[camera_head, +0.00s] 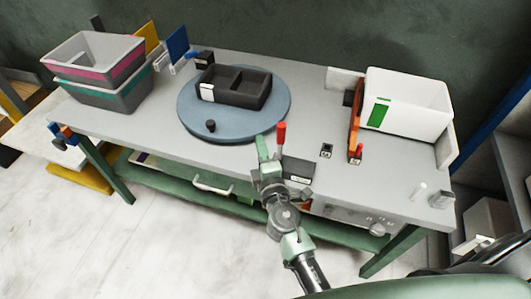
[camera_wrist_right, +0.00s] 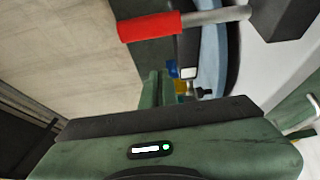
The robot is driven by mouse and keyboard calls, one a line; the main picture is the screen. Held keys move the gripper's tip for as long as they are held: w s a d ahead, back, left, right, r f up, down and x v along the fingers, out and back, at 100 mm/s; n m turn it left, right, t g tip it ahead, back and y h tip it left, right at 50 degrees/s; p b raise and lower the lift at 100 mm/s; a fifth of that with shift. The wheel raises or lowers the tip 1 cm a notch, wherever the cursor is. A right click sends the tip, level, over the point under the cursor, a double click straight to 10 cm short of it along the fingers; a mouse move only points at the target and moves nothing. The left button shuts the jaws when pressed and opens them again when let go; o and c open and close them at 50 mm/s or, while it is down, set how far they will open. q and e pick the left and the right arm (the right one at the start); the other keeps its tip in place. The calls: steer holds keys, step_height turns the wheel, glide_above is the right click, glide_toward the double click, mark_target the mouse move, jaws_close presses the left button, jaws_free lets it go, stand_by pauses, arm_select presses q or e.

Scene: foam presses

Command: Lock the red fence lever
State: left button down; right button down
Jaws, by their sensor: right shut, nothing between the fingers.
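The lever has a red cylindrical handle (camera_head: 282,133) that stands up near the table's front edge, right of the round blue turntable. In the right wrist view the red handle (camera_wrist_right: 150,27) sits on a grey rod that runs right to a dark block (camera_wrist_right: 282,15). My right gripper (camera_head: 263,147) is shut and empty, just left of the handle and apart from it. Its green fingers (camera_wrist_right: 160,85) lie together in the wrist view, below the handle there. My left gripper is not in view.
A black box (camera_head: 298,169) sits at the front edge beside my right gripper. A blue turntable (camera_head: 190,115) carries a black divided tray (camera_head: 232,97). An orange fence (camera_head: 354,120) stands beside a white bin (camera_head: 425,110). Grey bins (camera_head: 115,98) are stacked at the left.

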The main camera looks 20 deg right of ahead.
mark_target(280, 142)
steer(key=d, duration=0.2)
steer(key=w+d+p, duration=0.1)
steer(key=d, duration=0.1)
steer(key=shift+a, duration=0.1)
steer(key=shift+s, duration=0.1)
stand_by(0.3)
